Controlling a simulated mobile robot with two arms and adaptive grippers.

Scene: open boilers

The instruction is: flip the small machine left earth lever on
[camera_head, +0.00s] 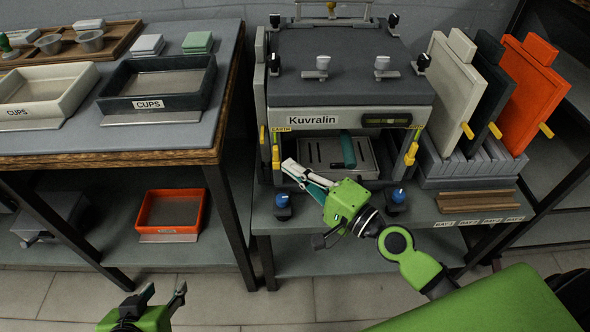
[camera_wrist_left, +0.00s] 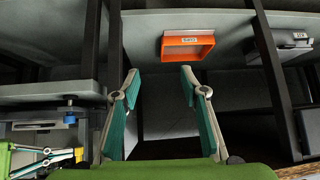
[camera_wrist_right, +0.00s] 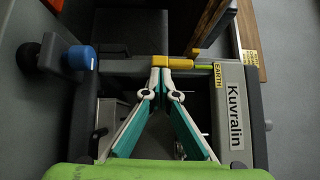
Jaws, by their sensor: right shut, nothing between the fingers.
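The Kuvralin machine (camera_head: 350,85) stands on the grey bench. Its left earth lever (camera_head: 276,156) is yellow and hangs down below a yellow EARTH label (camera_head: 281,128). A similar yellow lever (camera_head: 411,152) hangs at the right front. My right gripper (camera_head: 287,166) is shut and empty, with its tips close beside the lower part of the left lever. In the right wrist view the tips (camera_wrist_right: 160,63) overlap the yellow lever (camera_wrist_right: 181,63); whether they touch is unclear. My left gripper (camera_head: 165,292) is open and empty, low over the floor; its fingers show apart in its wrist view (camera_wrist_left: 160,75).
Blue-topped knobs (camera_head: 282,201) stand at the bench front. White, black and orange panels (camera_head: 528,90) stand at right. A table with CUPS trays (camera_head: 150,105) is at left, an orange tray (camera_head: 170,212) beneath.

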